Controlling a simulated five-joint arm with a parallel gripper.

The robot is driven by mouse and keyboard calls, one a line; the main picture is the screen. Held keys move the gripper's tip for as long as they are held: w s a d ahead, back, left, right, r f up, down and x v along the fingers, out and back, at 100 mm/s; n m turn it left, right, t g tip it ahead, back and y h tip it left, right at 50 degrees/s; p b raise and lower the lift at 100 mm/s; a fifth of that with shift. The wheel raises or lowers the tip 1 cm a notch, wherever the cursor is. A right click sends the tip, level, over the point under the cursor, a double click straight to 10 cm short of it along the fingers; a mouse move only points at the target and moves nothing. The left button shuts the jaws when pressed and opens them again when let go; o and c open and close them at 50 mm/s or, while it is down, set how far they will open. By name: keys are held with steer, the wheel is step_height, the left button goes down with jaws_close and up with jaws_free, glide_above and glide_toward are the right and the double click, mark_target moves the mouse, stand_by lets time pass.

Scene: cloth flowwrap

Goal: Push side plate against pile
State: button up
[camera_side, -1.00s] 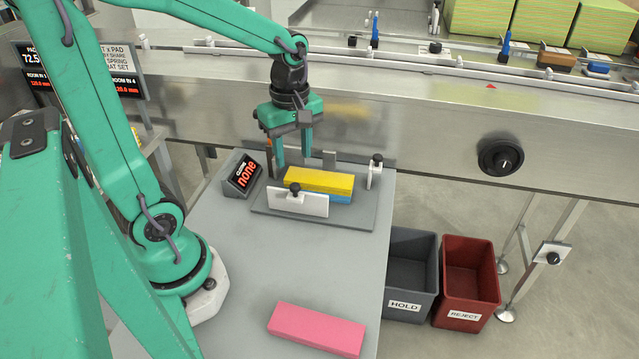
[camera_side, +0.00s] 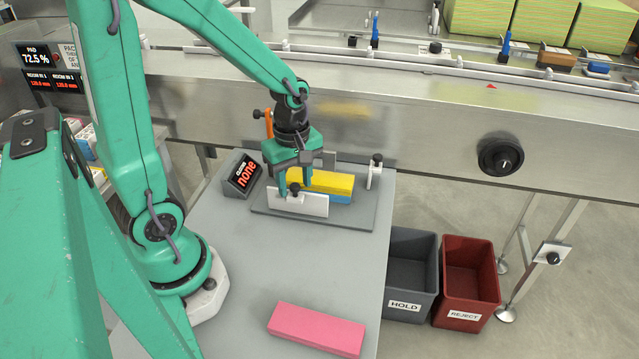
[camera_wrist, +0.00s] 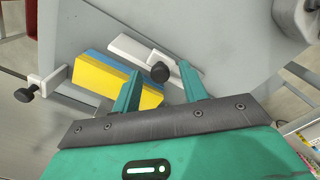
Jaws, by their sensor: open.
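The white side plate (camera_side: 312,206) with a black knob stands upright on the near side of the grey base plate (camera_side: 361,217). The pile behind it is a yellow cloth (camera_side: 335,183) on top of a blue one (camera_side: 342,197). My gripper (camera_side: 294,184) is low at the left end of the plate and pile. In the wrist view its two fingers (camera_wrist: 157,90) are spread, with the knob and the end of the side plate (camera_wrist: 130,47) near and between the tips. The yellow-blue pile (camera_wrist: 100,75) lies beside one finger. I cannot tell whether a finger touches the plate.
A white end stop (camera_side: 375,172) with a black knob stands right of the pile. A small display (camera_side: 243,175) reading "none" sits at left. A pink cloth (camera_side: 316,329) lies at the front of the table. HOLD (camera_side: 411,270) and REJECT (camera_side: 467,278) bins stand at right. A steel conveyor runs behind.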

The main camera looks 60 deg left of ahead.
jaws_close()
steer(key=w+a, duration=0.7)
steer(key=shift+d, duration=0.1)
stand_by(0.4)
jaws_free()
steer(key=shift+s, duration=0.15)
step_height(320, 180, up, 8)
stand_by(0.6)
